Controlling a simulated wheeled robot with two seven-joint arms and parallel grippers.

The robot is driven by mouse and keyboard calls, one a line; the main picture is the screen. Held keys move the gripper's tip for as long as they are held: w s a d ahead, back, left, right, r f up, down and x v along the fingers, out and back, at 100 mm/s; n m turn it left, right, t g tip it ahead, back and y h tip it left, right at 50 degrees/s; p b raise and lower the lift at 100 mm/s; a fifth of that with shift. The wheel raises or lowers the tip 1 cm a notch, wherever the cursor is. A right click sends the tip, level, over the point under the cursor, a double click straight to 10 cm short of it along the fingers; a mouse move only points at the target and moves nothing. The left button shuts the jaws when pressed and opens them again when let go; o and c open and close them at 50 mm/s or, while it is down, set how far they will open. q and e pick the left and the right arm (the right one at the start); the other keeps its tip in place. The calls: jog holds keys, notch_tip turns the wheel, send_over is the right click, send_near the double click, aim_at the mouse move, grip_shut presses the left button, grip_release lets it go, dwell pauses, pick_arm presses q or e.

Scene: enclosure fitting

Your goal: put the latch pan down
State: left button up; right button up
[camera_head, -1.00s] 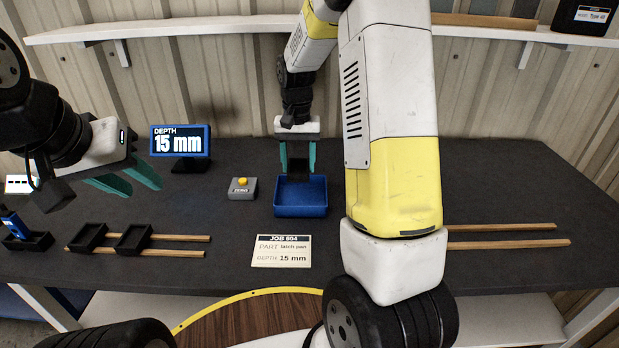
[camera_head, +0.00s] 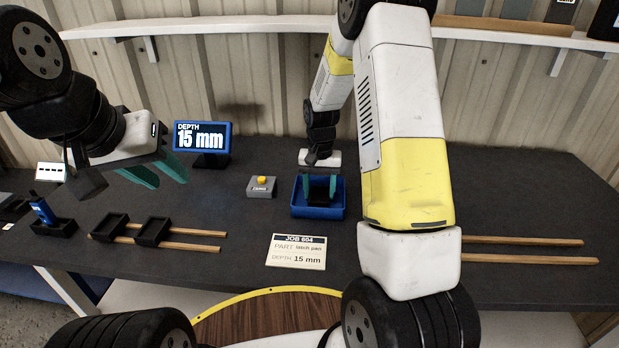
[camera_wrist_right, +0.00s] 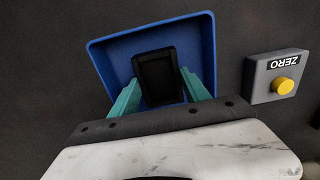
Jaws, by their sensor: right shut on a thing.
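The latch pan appears to be the small black rectangular pan (camera_wrist_right: 157,77) between my right gripper's teal fingers; in the head view it shows as a dark shape (camera_head: 320,190). My right gripper (camera_head: 321,186) is shut on it, at the blue tray (camera_head: 318,212). The wrist view shows the fingers (camera_wrist_right: 160,85) on either side of the pan, over the blue tray (camera_wrist_right: 112,50). I cannot tell whether the pan touches the tray floor. My left gripper (camera_head: 161,174) is empty, its teal fingers apart, above the bench at left.
A grey box with a yellow button, marked ZERO (camera_wrist_right: 276,78), stands beside the tray. A display (camera_head: 202,138) reads 15 mm; a job card (camera_head: 297,251) lies in front. Two black holders (camera_head: 109,227) sit on wooden rails (camera_head: 195,232). A blue tool (camera_head: 43,209) stands at left.

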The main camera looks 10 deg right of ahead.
aim_at(319, 198)
jog(key=shift+f, duration=0.15)
jog(key=o, duration=1.6)
jog(key=shift+o, duration=0.2)
notch_tip(319, 198, up, 12)
jog(key=r, duration=0.1)
jog(key=s+r+n+t+y, duration=0.1)
jog(key=s+r+n+t, duration=0.15)
jog(key=s+r, duration=0.85)
jog(key=s+a+r+t, duration=0.1)
jog(key=s+t, duration=0.1)
jog(key=s, duration=0.4)
jog(key=s+a+r+n+t+y, duration=0.1)
jog(key=s+r, duration=0.1)
jog(key=s, duration=0.5)
jog(key=shift+s+t, duration=0.15)
jog(key=shift+t, duration=0.2)
